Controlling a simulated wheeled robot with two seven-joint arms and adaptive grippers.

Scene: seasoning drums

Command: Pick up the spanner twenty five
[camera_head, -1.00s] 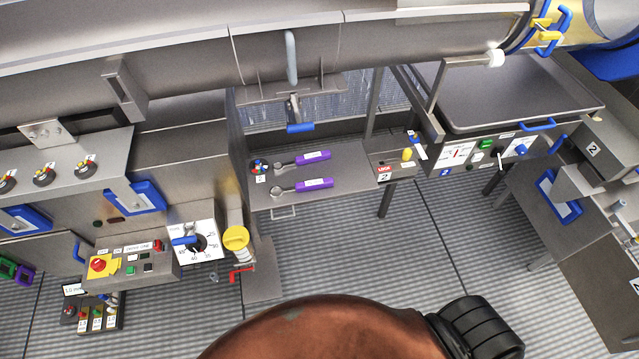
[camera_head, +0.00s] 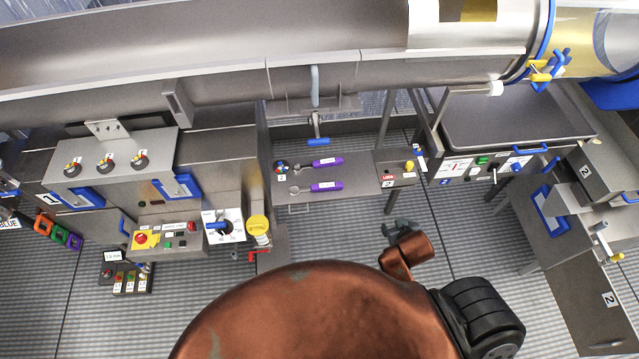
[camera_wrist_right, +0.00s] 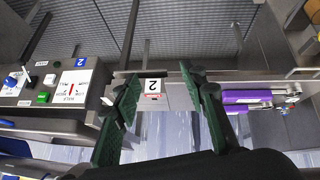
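Two spanners with purple handles and grey ring heads lie side by side on a steel shelf (camera_head: 355,172): the upper spanner (camera_head: 325,162) and the lower spanner (camera_head: 327,186). Each has a white label, too small to read, so I cannot tell which is twenty five. Purple handles (camera_wrist_right: 246,96) also show at the right in the right wrist view, beyond the right finger. My right gripper (camera_head: 402,228) is below and right of the shelf, apart from both spanners. In the wrist view its green fingers (camera_wrist_right: 160,100) are spread with nothing held. My left gripper is out of view.
A small panel with a yellow knob (camera_head: 408,166) adjoins the shelf's right end. A blue-handled lever (camera_head: 318,141) hangs above the shelf. A yellow-capped part (camera_head: 258,226) and a dial box (camera_head: 222,226) stand to the left. Open floor lies below the shelf.

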